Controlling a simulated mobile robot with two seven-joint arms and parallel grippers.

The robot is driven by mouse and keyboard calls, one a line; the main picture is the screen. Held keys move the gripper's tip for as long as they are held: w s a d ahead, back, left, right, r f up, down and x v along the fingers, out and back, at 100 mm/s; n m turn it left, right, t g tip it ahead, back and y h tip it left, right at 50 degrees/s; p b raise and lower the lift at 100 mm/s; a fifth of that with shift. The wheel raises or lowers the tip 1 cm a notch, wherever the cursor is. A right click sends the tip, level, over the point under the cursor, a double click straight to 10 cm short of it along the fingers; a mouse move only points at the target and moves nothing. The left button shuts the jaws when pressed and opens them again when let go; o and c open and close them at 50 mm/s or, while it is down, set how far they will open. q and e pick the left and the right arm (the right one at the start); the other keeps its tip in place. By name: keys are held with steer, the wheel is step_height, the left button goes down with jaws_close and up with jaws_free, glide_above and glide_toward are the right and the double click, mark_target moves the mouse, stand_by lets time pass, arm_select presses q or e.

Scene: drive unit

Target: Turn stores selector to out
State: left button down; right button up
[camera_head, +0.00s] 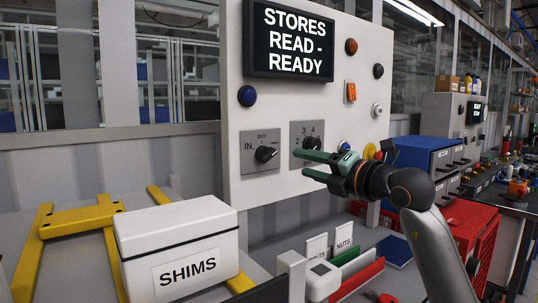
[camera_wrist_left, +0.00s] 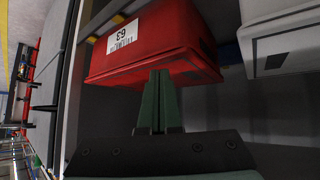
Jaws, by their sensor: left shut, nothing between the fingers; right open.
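The selector (camera_head: 265,153) marked IN and OUT is a black knob on a grey plate, low on the white control panel (camera_head: 235,110). IN is at its left and OUT above it; where its pointer stands is too small to tell. A second selector (camera_head: 310,142), with numbers, sits just right of it. My right gripper (camera_head: 302,164) comes in from the right. Its green fingers are open in front of the numbered selector, right of the IN/OUT knob; contact cannot be told. My left gripper (camera_wrist_left: 158,76) is shut and empty before a red bin (camera_wrist_left: 150,52).
The display (camera_head: 292,42) reads STORES READ - READY. Buttons and lamps dot the panel. A white SHIMS box (camera_head: 178,250) and yellow rails (camera_head: 78,220) stand at the lower left. A pale bin (camera_wrist_left: 280,45) is beside the red one.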

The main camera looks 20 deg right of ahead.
mark_target(272, 155)
steer(key=p+x, duration=0.2)
steer(key=x, duration=0.9)
steer(key=shift+w+a, duration=0.15)
steer(key=shift+w, duration=0.1)
jaws_close()
